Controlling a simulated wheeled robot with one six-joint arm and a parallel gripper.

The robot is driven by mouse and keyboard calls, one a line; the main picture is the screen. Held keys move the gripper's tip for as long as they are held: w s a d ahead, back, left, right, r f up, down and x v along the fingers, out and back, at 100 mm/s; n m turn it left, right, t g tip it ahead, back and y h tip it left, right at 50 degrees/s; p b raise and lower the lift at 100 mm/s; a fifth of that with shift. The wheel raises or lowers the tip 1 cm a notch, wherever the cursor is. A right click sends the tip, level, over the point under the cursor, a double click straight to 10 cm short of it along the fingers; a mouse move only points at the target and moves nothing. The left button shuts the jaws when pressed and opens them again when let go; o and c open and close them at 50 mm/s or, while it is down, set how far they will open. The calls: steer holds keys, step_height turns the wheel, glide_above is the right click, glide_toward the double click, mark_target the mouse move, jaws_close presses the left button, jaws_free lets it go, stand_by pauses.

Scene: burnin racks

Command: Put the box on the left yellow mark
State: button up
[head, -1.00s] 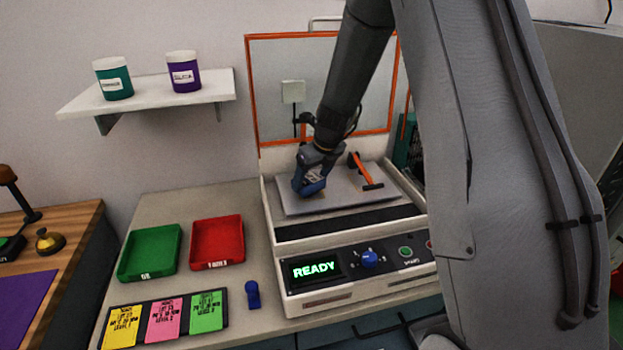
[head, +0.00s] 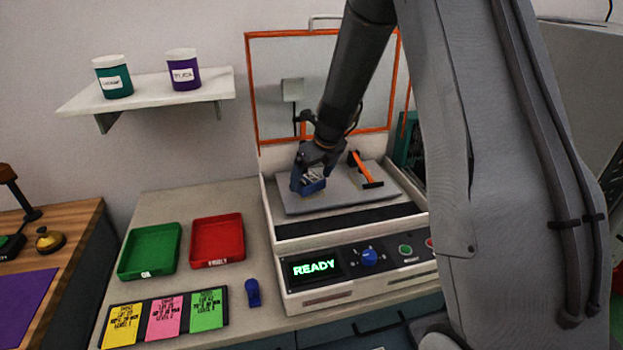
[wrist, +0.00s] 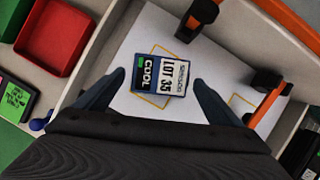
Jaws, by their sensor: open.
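The right yellow mark (wrist: 236,101) shows partly beside a finger and is otherwise hidden. My gripper (wrist: 158,79) is open, with one finger on each side of the box and gaps between. In the head view my gripper (head: 308,184) is low over the plate (head: 345,200) and mostly hides the box.
An orange-handled clamp (head: 366,171) stands on the plate to the right. The machine's front panel (head: 313,268) reads READY. A green tray (head: 150,273) and a red tray (head: 217,262) sit on the bench to the left. A lid with an orange frame (head: 320,142) stands raised behind.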

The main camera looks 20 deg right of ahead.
steer(key=b+v, duration=0.1)
steer(key=v, duration=1)
steer(key=s+a+f+n+g+h, duration=0.1)
steer(key=s+f+n, duration=0.1)
steer(key=s+n, duration=1.1)
steer(key=s+a+f+n+g, duration=0.1)
steer(key=s+f+n, duration=0.2)
steer(key=s+n, duration=1)
steer(key=n, duration=0.5)
steer(key=shift+f+n+h, duration=0.15)
steer(key=shift+n+h, duration=0.15)
steer(key=shift+h, duration=0.1)
steer(key=shift+w+a+b, duration=0.1)
steer(key=shift+b, duration=0.2)
step_height(320, 180, down, 4)
steer(key=b, duration=0.3)
steer(key=shift+g, duration=0.3)
steer(key=shift+r, duration=0.3)
